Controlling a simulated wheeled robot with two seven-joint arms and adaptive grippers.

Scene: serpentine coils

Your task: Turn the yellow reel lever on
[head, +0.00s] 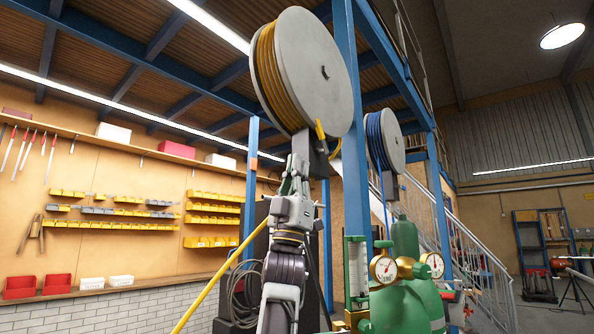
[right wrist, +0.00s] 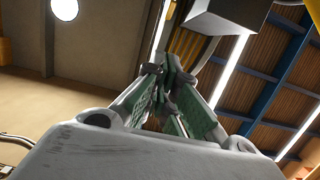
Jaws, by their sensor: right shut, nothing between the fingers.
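The yellow reel (head: 322,75) is a big grey-flanged drum wound with yellow hose, high up at the blue post. Its short yellow lever (head: 320,130) sits at the drum's lower edge, just above a grey bracket (head: 313,155). My right gripper (head: 298,160) points up beside the bracket, a little below and left of the lever. Its fingers are shut and empty; whether they touch the bracket is unclear. In the right wrist view the green-padded fingertips (right wrist: 166,75) meet, with a grey block (right wrist: 235,18) above right of them. My left gripper is not in view.
A blue post (head: 350,190) stands right behind the reel. A second reel with blue hose (head: 392,140) hangs to the right. A yellow hose (head: 220,275) runs down left of my arm.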

